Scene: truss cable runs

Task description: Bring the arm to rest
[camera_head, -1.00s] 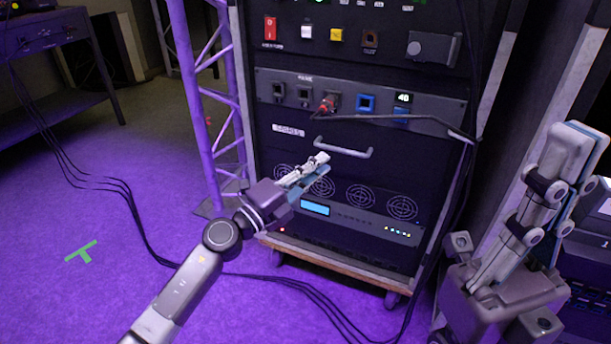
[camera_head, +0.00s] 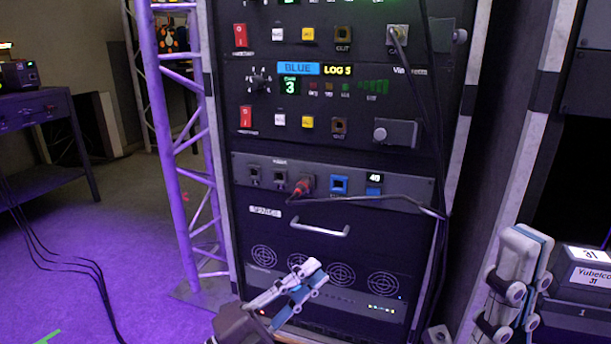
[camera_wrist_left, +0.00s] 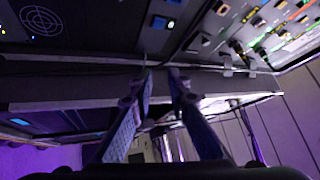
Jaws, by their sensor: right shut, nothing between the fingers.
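My left gripper (camera_head: 314,277) is in front of the lower part of the black equipment rack (camera_head: 222,225), over its fan panel and below the silver handle (camera_head: 320,226). In the left wrist view its two fingers (camera_wrist_left: 161,76) lean toward each other with a clear gap at the tips, and nothing is between them. My right gripper (camera_head: 530,240) points up at the lower right, its fingers together and empty. Most of both arms is out of the head view.
A red plug (camera_head: 301,187) sits in a rack panel socket, its dark cable running right. A purple truss (camera_head: 173,130) stands left of the rack. Black cables (camera_head: 75,262) lie on the floor. A table (camera_head: 50,110) is at left, a labelled case (camera_head: 585,290) at right.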

